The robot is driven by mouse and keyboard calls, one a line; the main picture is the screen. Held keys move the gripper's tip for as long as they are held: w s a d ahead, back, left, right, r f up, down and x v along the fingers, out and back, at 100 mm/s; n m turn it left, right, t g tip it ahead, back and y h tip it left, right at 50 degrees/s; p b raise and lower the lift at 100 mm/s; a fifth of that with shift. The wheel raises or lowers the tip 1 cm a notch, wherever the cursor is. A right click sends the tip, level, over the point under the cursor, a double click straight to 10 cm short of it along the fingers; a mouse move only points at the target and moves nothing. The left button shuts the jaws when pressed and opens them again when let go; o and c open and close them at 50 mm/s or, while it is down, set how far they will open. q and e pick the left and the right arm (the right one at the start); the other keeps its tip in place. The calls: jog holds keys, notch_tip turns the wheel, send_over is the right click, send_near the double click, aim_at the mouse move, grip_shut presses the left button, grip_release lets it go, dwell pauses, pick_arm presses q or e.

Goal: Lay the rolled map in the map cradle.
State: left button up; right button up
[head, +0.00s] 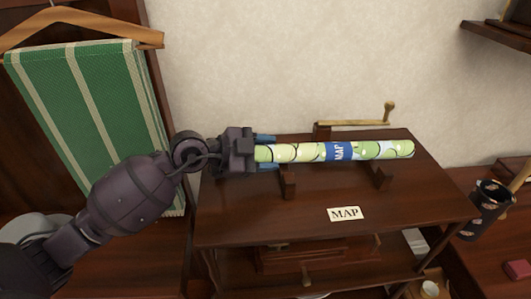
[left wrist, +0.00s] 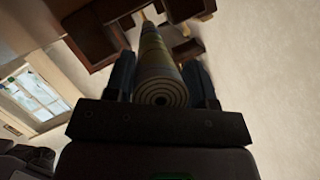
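The rolled map (head: 300,152) is a pale green and yellow roll with a blue "MAP" band. It lies level, pointing right, over the wooden map cradle (head: 288,184) on the dark wooden stand. The cradle's two supports show below the roll, one near its left part and one (head: 382,180) near its right part. I cannot tell if the roll touches them. My left gripper (head: 265,153) is shut on the map's left end. The left wrist view shows the roll's spiral end (left wrist: 160,93) between the two fingers (left wrist: 160,80). My right gripper is out of view.
A "MAP" card (head: 345,214) lies at the stand's front. A brass rod on a wooden block (head: 322,131) stands behind the roll. A green striped cloth (head: 90,110) hangs from a hanger at left. A dark cup-like holder (head: 485,208) is at right. The stand top (head: 245,215) is bare at front left.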

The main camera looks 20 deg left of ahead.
aim_at(267, 182)
pick_arm(q)
jog(key=o, duration=0.4)
jog(key=shift+n+g, duration=0.3)
jog(key=f, duration=0.4)
jog(key=shift+s+d+f, duration=0.15)
jog(key=shift+s, duration=0.2)
jog(key=shift+c, duration=0.2)
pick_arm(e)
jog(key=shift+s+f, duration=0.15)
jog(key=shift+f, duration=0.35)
pick_arm(q)
jog(key=shift+s+a+r, duration=0.15)
jog(key=shift+a+r, duration=0.35)
jog(key=s+a+r+p, duration=0.1)
jog(key=s+a+r, duration=0.4)
jog(key=a+r, duration=0.1)
jog(key=shift+a+r+m+p, duration=0.2)
jog(key=shift+a+m+p, duration=0.2)
jog(key=shift+a, duration=0.5)
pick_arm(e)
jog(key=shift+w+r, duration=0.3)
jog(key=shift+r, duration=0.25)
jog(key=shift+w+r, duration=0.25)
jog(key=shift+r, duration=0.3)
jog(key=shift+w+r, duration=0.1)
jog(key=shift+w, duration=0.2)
